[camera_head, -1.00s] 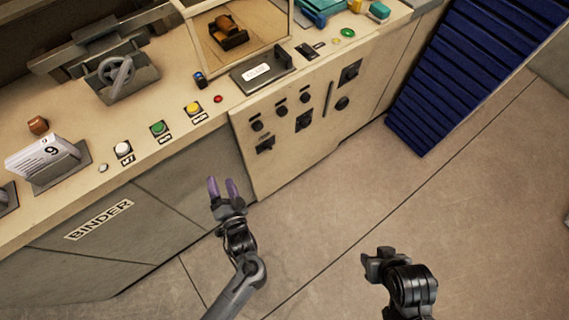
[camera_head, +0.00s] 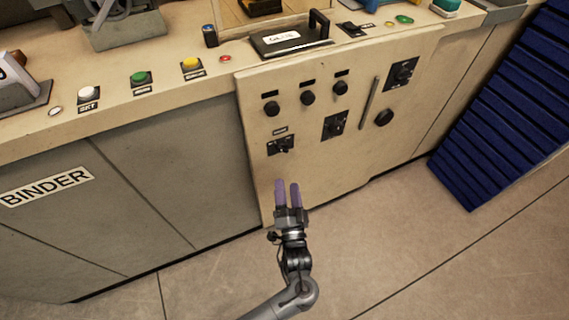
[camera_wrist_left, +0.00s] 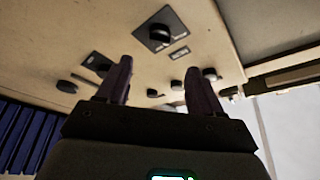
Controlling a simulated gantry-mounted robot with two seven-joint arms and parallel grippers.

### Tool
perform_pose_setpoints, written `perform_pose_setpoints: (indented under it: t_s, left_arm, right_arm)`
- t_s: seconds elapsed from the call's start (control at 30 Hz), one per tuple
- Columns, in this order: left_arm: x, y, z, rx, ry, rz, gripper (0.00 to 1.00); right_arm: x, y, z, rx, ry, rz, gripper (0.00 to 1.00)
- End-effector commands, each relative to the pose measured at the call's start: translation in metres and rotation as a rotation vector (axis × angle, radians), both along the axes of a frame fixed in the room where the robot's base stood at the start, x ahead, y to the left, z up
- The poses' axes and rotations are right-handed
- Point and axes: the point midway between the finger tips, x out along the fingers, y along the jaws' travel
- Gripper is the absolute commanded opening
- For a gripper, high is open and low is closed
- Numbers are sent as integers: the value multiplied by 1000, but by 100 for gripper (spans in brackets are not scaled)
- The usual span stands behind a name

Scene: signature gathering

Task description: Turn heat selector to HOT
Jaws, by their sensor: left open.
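The cream control panel (camera_head: 310,170) carries several black knobs. A selector on a dark plate (camera_head: 281,146), with a small label above it, is at the panel's lower left. It appears to be the large knob in the left wrist view (camera_wrist_left: 160,34). Another selector on a dark plate (camera_head: 335,125) is to its right. The labels are too small to read, so I cannot tell which is the heat selector or its setting. My left gripper (camera_head: 288,186), with purple fingers, is open and empty just below the lower-left selector, apart from it. My right gripper is out of view.
A row of three round knobs (camera_head: 308,98) is above the selectors. White, green and yellow buttons (camera_head: 140,78) line the counter at left. A blue slatted panel (camera_head: 505,105) is at the right. The floor (camera_head: 420,250) in front is clear.

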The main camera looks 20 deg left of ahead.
Motion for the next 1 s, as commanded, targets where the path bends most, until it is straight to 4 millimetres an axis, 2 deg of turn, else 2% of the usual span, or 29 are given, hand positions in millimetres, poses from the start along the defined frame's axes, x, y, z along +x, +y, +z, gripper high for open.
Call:
perform_pose_setpoints:
  t_s: [0.17, 0.7, 1.0]
  left_arm:
    - [14, 7, 2, 1, -6, 0, 66]
    - [81, 43, 21, 0, -5, -1, 66]
    - [92, 49, 26, 0, -2, 0, 66]
  right_arm:
    - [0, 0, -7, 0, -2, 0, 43]
    - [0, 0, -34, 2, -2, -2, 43]
    - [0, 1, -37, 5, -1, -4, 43]
